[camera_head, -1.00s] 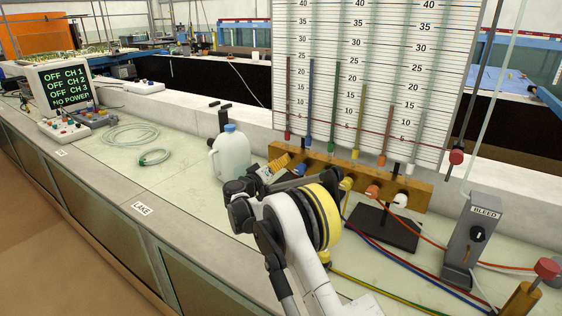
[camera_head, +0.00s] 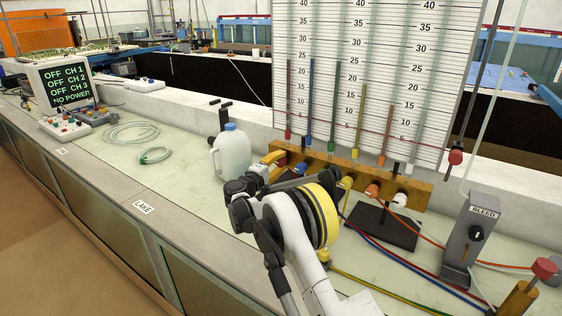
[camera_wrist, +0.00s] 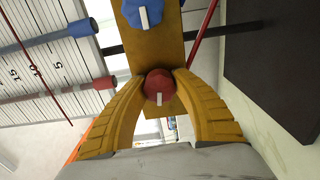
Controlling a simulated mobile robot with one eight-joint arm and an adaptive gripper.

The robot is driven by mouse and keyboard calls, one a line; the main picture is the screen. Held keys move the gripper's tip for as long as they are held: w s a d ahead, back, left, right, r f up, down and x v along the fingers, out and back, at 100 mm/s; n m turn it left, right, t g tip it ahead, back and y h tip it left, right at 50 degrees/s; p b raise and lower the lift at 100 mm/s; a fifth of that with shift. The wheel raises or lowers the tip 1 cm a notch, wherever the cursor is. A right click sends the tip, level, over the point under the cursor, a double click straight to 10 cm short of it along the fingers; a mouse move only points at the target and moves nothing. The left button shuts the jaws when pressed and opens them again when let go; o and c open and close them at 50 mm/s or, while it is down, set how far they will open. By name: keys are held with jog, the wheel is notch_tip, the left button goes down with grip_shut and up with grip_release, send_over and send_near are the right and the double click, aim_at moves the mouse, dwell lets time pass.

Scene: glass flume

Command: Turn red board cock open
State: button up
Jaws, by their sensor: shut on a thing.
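The red board cock (camera_wrist: 158,86) shows in the wrist view as a round red knob with a white mark, at the end of the brass manifold bar (camera_wrist: 152,45). The two yellow fingers of my gripper (camera_wrist: 161,80) are closed on it, one on each side. The white mark runs up and down in that view, roughly along the bar. In the head view the red cock is hidden behind my gripper (camera_head: 272,160) and arm, at the left end of the bar (camera_head: 420,190).
The blue cock (camera_wrist: 144,14) sits beside the red one. Yellow (camera_head: 346,183), orange (camera_head: 372,190) and white (camera_head: 399,200) cocks follow to the right. The scale board (camera_head: 375,60) rises behind. A white jug (camera_head: 232,153) stands left of my gripper. The bleed post (camera_head: 474,235) stands right.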

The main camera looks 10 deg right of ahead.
jog(key=shift+n, duration=1)
jog(key=o, duration=1.2)
jog(key=v, duration=1.2)
